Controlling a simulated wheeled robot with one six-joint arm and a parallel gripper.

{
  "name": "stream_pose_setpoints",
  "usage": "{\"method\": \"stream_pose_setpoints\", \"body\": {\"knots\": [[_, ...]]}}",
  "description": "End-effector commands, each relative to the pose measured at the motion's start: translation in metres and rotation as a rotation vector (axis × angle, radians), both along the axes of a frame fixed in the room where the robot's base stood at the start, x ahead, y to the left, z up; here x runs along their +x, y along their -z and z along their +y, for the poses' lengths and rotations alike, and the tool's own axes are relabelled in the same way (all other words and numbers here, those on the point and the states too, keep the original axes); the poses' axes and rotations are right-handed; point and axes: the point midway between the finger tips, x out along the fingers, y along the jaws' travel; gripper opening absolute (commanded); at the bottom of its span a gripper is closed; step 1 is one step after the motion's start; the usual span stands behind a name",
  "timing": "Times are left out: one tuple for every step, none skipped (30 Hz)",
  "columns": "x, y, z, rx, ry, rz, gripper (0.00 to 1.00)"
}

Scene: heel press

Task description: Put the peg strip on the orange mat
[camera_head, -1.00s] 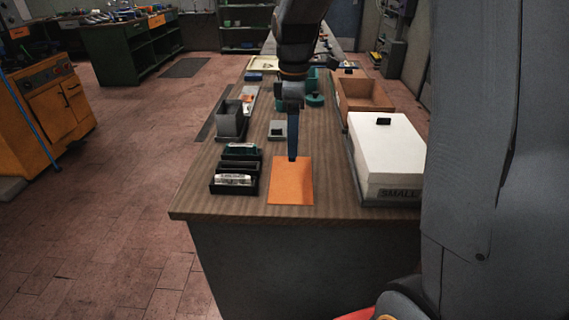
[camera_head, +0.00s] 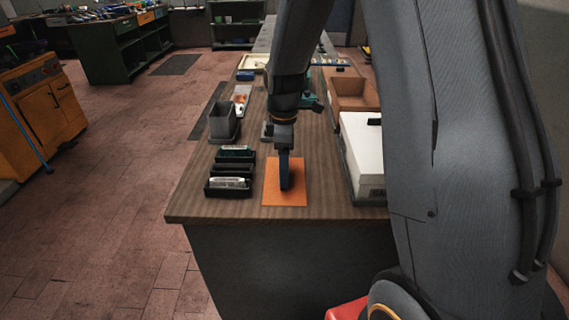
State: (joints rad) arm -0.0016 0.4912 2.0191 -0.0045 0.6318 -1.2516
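The orange mat (camera_head: 272,196) lies flat near the front edge of the wooden bench. My gripper (camera_head: 285,186) points down over the middle of the mat, its dark blue fingers low and close to the surface. The fingers look edge-on, so I cannot tell whether they are open or shut, or whether anything is between them. I cannot pick out the peg strip for sure. A thin strip with small coloured bits (camera_head: 328,62) lies at the far end of the bench, too small to identify.
Left of the mat is a black slotted rack (camera_head: 229,191) with small labelled items. Behind it stands a grey open bin (camera_head: 222,122). On the right are a white box (camera_head: 362,150), partly hidden by my arm, and a brown open tray (camera_head: 352,94).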

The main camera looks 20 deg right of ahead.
Motion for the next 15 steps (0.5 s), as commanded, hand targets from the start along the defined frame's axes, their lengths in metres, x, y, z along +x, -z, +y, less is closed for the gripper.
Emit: {"method": "stream_pose_setpoints", "body": {"knots": [[0.0001,-0.0002,0.0000,0.000,0.000,0.000,0.55],[0.0001,-0.0002,0.0000,0.000,0.000,0.000,0.55],[0.0001,-0.0002,-0.0001,0.000,0.000,0.000,0.55],[0.0001,-0.0001,0.0000,0.000,0.000,0.000,0.55],[0.0001,0.0003,-0.0001,0.000,0.000,0.000,0.55],[0.0001,0.0013,-0.0001,0.000,0.000,0.000,0.55],[0.0001,0.0023,-0.0001,0.000,0.000,0.000,0.55],[0.0001,0.0032,-0.0001,0.000,0.000,0.000,0.55],[0.0001,0.0026,-0.0001,0.000,0.000,0.000,0.84],[0.0001,0.0025,-0.0001,0.000,0.000,0.000,0.90],[0.0001,0.0024,-0.0001,0.000,0.000,0.000,0.95],[0.0001,0.0024,-0.0001,0.000,0.000,0.000,0.96],[0.0001,0.0023,-0.0001,0.000,0.000,0.000,0.96],[0.0001,0.0023,-0.0001,0.000,0.000,0.000,0.96],[0.0001,0.0023,-0.0001,0.000,0.000,0.000,0.96]]}}
